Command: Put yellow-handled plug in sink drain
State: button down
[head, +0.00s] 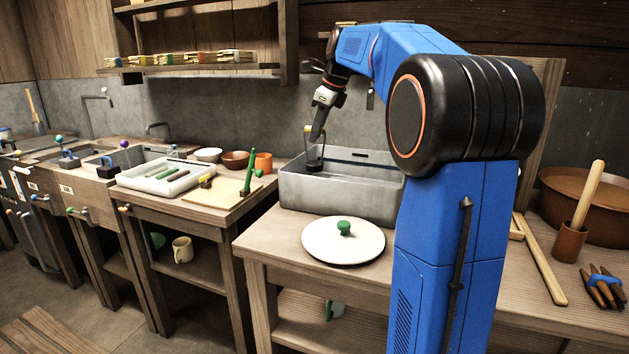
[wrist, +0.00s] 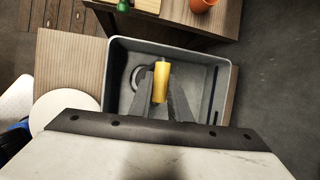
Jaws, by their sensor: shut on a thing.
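The plug has a yellow handle (head: 308,130) on a dark frame above a dark round base (head: 314,165). My gripper (head: 316,136) points down over the left part of the grey sink (head: 335,192) and is shut on the handle. In the wrist view, the yellow handle (wrist: 161,82) sits between the fingers of my gripper (wrist: 160,90), above the sink (wrist: 222,85). A dark round ring (wrist: 138,78) shows just left of the handle; I cannot tell whether it is the drain or the plug's base. The front wall hides the sink floor in the head view.
A white round lid (head: 350,253) with a green knob lies on the counter in front of the sink. Left stand a cutting board (head: 215,196), a white tray (head: 135,180), bowls and an orange cup (head: 263,162). A brown basin (head: 585,195) stands at the right.

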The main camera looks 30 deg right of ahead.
aim_at(316, 162)
jog(key=shift+f, duration=4.6)
jog(key=c, duration=1.7)
grip_release()
jog(key=shift+o, duration=0.2)
jog(key=shift+s+r, duration=0.15)
jog(key=shift+r, duration=0.4)
jog(key=v, duration=1.1)
jog(key=shift+s+r, duration=0.15)
jog(key=shift+r, duration=0.05)
